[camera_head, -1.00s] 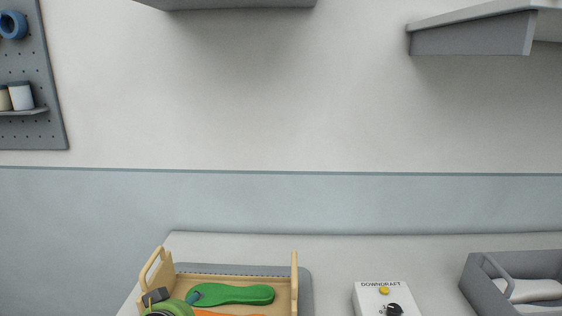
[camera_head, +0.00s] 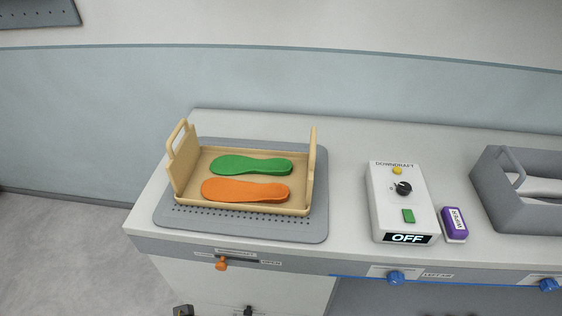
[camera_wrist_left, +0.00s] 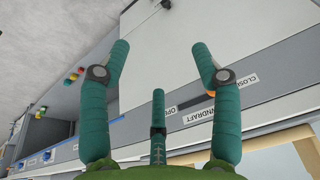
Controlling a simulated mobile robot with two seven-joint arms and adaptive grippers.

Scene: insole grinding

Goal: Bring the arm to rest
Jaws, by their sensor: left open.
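My left gripper (camera_wrist_left: 160,55) shows in the left wrist view with its teal fingers spread apart and nothing between them. It is in front of the bench, by the labelled front edge, away from the tray. In the head view only small dark parts show at the bottom edge, and I cannot tell whether they are mine. A wooden tray (camera_head: 188,164) with raised end handles sits on a grey perforated plate (camera_head: 300,232). A green insole (camera_head: 250,165) and an orange insole (camera_head: 245,190) lie side by side in it. My right gripper is not in view.
A white downdraft box (camera_head: 386,215) reads OFF. A purple block (camera_head: 454,223) stands beside it. A grey bin (camera_head: 494,194) holding white items is at the right. An orange knob (camera_head: 221,263) and blue knobs (camera_head: 396,278) line the bench front. Bench top between plate and box is clear.

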